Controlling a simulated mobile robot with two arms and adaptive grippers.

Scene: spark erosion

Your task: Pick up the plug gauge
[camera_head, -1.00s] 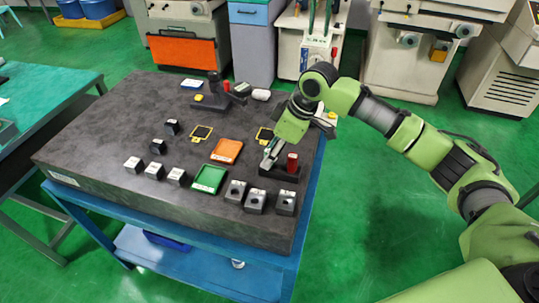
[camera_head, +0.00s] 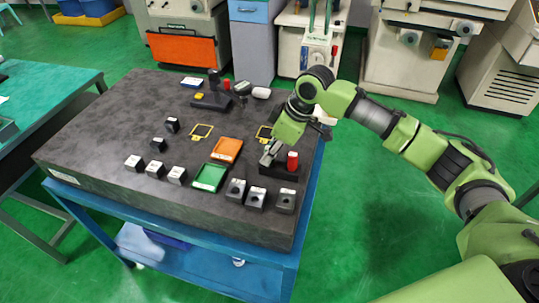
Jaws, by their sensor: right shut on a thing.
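My right gripper (camera_head: 268,158) is over the left part of a small black stand (camera_head: 278,171) near the right edge of the dark stone plate. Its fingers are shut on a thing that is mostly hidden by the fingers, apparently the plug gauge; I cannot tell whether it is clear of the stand. A red cylinder (camera_head: 292,161) stands upright in the right part of the same stand, just beside the gripper. My left gripper is not in view.
The stone plate (camera_head: 110,128) lies on a blue cart. A green tray (camera_head: 209,177), an orange tray (camera_head: 227,151) and grey blocks with holes (camera_head: 255,197) are near the stand. A black fixture (camera_head: 211,98) stands farther back. The plate's left part is clear.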

